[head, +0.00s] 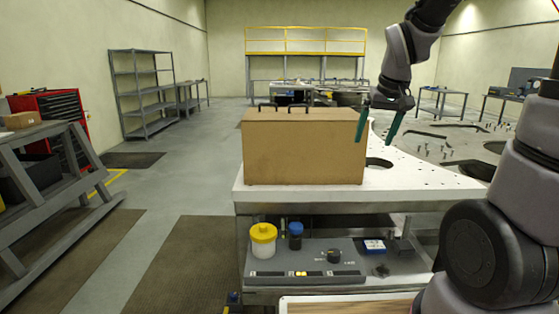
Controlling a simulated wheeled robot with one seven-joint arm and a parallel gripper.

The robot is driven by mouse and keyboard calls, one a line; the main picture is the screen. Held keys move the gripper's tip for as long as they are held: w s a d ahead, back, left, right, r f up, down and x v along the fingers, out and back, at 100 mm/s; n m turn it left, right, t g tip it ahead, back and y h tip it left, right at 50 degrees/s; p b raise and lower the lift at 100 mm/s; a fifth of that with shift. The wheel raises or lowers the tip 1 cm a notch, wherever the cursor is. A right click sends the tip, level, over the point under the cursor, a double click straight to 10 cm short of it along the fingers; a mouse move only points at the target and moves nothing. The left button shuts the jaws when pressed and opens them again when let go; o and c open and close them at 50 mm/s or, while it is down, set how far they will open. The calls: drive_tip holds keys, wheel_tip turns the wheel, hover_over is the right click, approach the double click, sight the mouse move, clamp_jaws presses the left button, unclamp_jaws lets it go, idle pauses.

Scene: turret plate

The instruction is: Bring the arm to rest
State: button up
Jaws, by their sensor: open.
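My gripper (377,125) hangs at the end of my arm, its two green fingers spread apart with nothing between them. It points down near the right end of a brown box (304,150), and its left finger overlaps the box's edge in the picture. I cannot tell how close they are in depth. The box stands on a white plate (410,187) with holes in it. My arm comes in from the upper right, and more of my arm shows large at the lower right.
Below the plate, a grey tray (310,262) holds a white jar with a yellow lid (263,241), a blue-capped bottle (295,235) and small items. A large round plate (440,143) with pegs lies behind. A workbench (55,190) stands left, with open floor between.

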drive_tip(key=s+r+m+t, duration=0.1)
drive_tip(key=s+r, duration=0.4)
drive_tip(key=s, duration=0.2)
drive_tip(key=s+r+m+t+y, duration=0.1)
drive_tip(key=s+r+m+t, duration=0.1)
drive_tip(key=s+r, duration=0.3)
drive_tip(key=shift+s+d+m, duration=0.25)
drive_tip(key=shift+s+m, duration=0.05)
drive_tip(key=shift+s, duration=0.95)
